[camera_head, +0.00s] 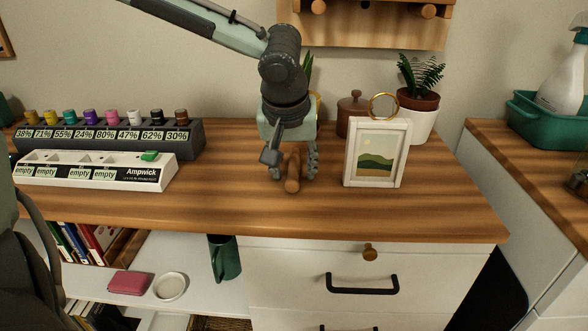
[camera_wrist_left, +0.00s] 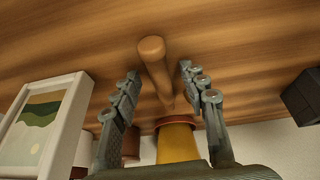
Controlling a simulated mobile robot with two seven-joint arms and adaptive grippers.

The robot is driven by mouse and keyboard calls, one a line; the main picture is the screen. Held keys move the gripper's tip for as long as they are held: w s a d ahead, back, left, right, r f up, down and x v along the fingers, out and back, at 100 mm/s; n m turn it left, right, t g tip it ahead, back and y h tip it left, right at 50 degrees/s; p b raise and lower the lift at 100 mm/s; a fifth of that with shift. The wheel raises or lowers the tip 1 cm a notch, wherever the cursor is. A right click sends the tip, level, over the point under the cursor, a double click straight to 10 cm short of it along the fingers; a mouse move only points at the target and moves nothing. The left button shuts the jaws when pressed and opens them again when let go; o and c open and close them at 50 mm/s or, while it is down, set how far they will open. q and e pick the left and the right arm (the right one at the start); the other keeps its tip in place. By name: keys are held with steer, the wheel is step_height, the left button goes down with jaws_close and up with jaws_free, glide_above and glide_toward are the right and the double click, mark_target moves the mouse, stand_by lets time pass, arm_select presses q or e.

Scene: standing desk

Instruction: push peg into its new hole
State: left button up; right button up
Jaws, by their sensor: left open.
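A wooden peg (camera_head: 292,184) is on the desk top near its middle; in the left wrist view the peg (camera_wrist_left: 154,62) shows between the two fingers. My left gripper (camera_head: 291,169) points down over it, open, with one finger on each side. In the left wrist view the gripper (camera_wrist_left: 158,76) shows gaps between both fingers and the peg. A wooden board (camera_head: 370,34) on the wall bears two round pegs, a left one (camera_head: 318,6) and a right one (camera_head: 428,11). My right gripper is not in view.
A picture frame (camera_head: 349,174) stands right of the gripper, before a lidded pot (camera_head: 351,108) and a potted plant (camera_head: 421,122). A white Ampwick charger (camera_head: 120,181) and a dark battery rack (camera_head: 187,141) stand left. The desk's front strip is clear.

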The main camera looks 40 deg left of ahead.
arm_select(q)
jaws_close()
steer(key=shift+r, duration=0.1)
